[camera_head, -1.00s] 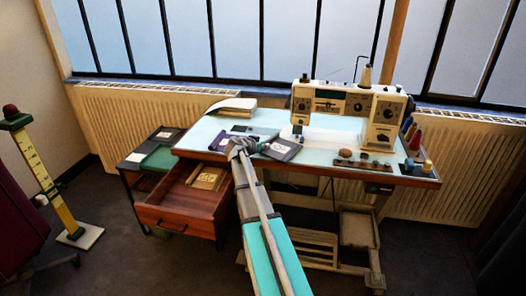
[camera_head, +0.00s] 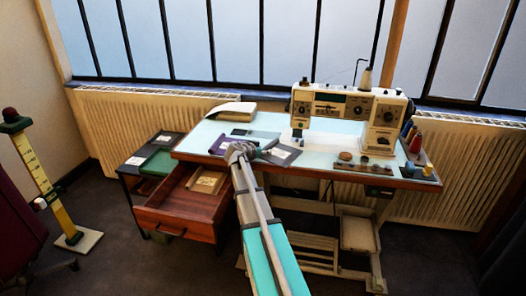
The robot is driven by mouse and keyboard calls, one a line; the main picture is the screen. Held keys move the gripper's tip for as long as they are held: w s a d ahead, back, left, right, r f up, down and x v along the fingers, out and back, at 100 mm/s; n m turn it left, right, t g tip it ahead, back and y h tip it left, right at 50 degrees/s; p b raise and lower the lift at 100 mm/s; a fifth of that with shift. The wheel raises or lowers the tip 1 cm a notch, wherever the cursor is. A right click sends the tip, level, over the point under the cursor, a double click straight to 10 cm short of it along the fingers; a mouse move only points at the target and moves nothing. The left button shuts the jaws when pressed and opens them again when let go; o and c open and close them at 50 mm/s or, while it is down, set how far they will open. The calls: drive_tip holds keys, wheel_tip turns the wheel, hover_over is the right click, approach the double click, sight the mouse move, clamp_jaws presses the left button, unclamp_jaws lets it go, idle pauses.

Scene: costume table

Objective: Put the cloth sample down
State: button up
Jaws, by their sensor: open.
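A grey cloth sample (camera_head: 284,154) with a pale label lies on the pale blue table top (camera_head: 330,148), just right of my gripper. My gripper (camera_head: 241,149) is over the table's front edge and open. Its fingers are small and partly hidden by my own wrist, and I cannot tell whether they touch the grey sample. A purple cloth sample (camera_head: 221,146) lies just left of my gripper, partly covered by it. A dark sample (camera_head: 240,132) lies farther back on the table.
A sewing machine (camera_head: 345,112) stands on the right of the table. An open drawer (camera_head: 180,213) holds a tan sample (camera_head: 208,182). A side stand at left bears a green sample (camera_head: 160,162). A pale folded stack (camera_head: 232,111) lies at the back.

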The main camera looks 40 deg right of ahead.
drive_tip(key=shift+r, duration=0.15)
drive_tip(key=shift+a+r, duration=0.1)
drive_tip(key=shift+a, duration=0.05)
drive_tip(key=p+v, duration=0.4)
drive_tip(key=v, duration=0.7)
drive_tip(key=shift+a+r+p, duration=0.15)
drive_tip(key=shift+a+p, duration=0.1)
drive_tip(key=shift+p, duration=0.15)
drive_tip(key=shift+s, duration=0.15)
